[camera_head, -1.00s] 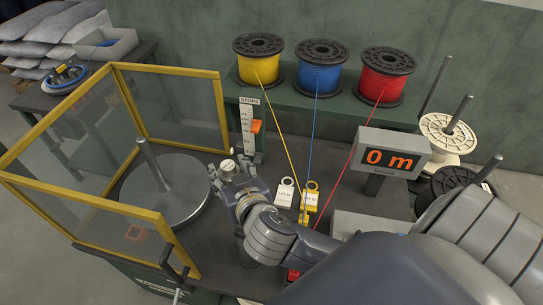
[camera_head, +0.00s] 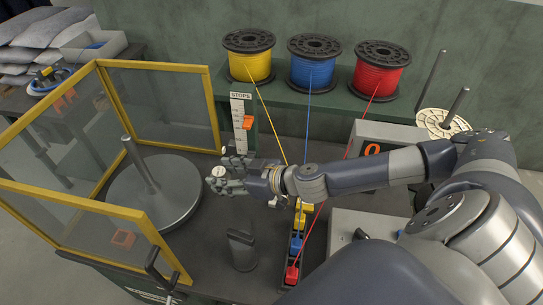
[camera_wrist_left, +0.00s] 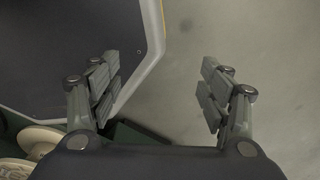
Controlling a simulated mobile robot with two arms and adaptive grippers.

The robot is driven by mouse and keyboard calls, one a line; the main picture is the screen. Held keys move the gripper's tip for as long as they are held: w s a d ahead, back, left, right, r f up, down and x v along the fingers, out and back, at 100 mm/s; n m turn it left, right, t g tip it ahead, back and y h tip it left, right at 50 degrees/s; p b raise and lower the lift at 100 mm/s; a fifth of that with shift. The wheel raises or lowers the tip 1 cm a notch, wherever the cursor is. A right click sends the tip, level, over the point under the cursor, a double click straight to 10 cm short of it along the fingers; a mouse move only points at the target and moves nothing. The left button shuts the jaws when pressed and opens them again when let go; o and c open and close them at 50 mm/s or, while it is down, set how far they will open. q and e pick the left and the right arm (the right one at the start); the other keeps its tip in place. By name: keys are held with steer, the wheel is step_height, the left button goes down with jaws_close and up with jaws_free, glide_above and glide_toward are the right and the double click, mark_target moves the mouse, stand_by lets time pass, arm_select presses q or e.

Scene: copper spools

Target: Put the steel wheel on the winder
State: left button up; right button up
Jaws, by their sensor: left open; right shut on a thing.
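The winder (camera_head: 188,195) is a grey round plate with an upright spindle, at the left of the head view inside a yellow-framed clear guard. Its plate and spindle look bare. My right gripper (camera_head: 231,172) is just right of the plate, above the bench. It is shut on a small pale round thing (camera_head: 218,172), mostly covered by the fingers; I cannot tell whether this is the steel wheel. I see no other clear steel wheel. My left gripper (camera_wrist_left: 160,90) is open and empty in the left wrist view, over grey floor beside a dark panel edge.
The guard (camera_head: 110,207) borders the winder. Yellow (camera_head: 249,66), blue (camera_head: 312,70) and red (camera_head: 377,80) wire spools stand behind, their wires crossing the bench by my right arm. A dark upright post (camera_head: 242,250) stands in front. A pale reel (camera_head: 442,122) is at right.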

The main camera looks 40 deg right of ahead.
steer(key=d+f+n+y, duration=0.1)
steer(key=f, duration=0.3)
steer(key=d+f+g+y+b, duration=0.1)
steer(key=d+f, duration=0.1)
steer(key=f, duration=0.3)
steer(key=s+d+f+n+b, duration=0.1)
steer(key=d+f, duration=0.1)
steer(key=f, duration=0.2)
steer(key=shift+f+n+g+y, duration=0.25)
steer(key=shift+n+g+y, duration=0.05)
steer(key=shift+y, duration=0.1)
arm_select(q)
steer(key=shift+w+f, duration=0.2)
steer(key=shift+f, duration=0.45)
steer(key=shift+w+f, duration=0.2)
steer(key=shift+f, duration=0.4)
